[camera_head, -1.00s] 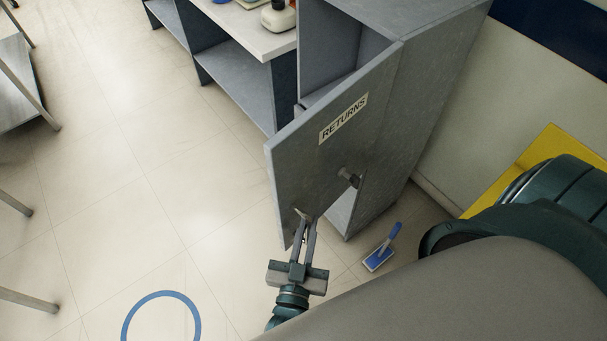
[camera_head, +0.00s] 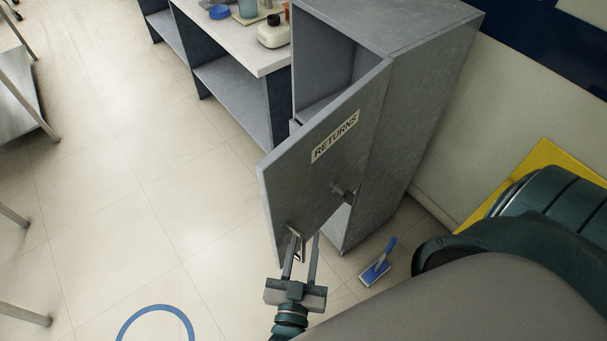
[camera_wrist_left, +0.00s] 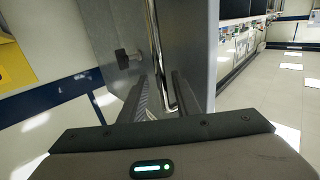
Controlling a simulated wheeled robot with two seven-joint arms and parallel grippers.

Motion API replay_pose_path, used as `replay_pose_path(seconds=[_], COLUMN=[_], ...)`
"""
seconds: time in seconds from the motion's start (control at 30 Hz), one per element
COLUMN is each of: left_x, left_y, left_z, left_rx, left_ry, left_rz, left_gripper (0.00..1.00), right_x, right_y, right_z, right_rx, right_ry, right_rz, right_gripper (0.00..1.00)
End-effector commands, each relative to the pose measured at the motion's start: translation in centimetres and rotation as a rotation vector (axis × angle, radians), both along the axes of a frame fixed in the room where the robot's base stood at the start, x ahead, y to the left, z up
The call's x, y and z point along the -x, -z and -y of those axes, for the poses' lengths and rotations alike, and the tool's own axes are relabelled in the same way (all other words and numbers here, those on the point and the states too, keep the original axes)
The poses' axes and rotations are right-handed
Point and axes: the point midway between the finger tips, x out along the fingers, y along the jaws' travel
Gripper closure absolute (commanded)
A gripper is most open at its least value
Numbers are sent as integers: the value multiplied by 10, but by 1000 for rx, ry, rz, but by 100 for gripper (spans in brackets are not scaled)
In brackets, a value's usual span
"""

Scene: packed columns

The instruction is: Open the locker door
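The grey locker (camera_head: 420,90) stands at the right of centre in the head view. Its door (camera_head: 300,180), labelled RETURNS, is swung well out from the body, and part of the interior shows behind it. A metal bar handle (camera_head: 291,231) is near the door's free edge; it also shows in the left wrist view (camera_wrist_left: 154,45). My left gripper (camera_head: 306,238) is at the handle, its fingers spread with a gap; the bar lies between them, nearer one finger. Whether a finger touches it I cannot tell. My right gripper is out of view.
A dark knob (camera_head: 345,191) juts from the door. A blue brush (camera_head: 376,269) lies on the floor by the locker. A counter (camera_head: 235,45) with bottles adjoins the locker. A metal table (camera_head: 25,100) stands at left. The floor between is clear.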

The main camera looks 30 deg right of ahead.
Motion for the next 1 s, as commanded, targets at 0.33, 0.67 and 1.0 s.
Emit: replay_pose_path(seconds=[0.33, 0.67, 1.0], left_x=[15, 61, 111], left_y=[4, 6, 4], left_z=[-14, -52, -94], left_rx=[-3, -4, -2], left_ry=[0, 1, 2], left_rz=[-2, -3, -2], left_gripper=[71, 71, 71], right_x=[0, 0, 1], right_y=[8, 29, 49], right_z=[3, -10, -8], right_rx=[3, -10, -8], right_ry=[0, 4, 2], right_rz=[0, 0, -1], right_gripper=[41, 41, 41])
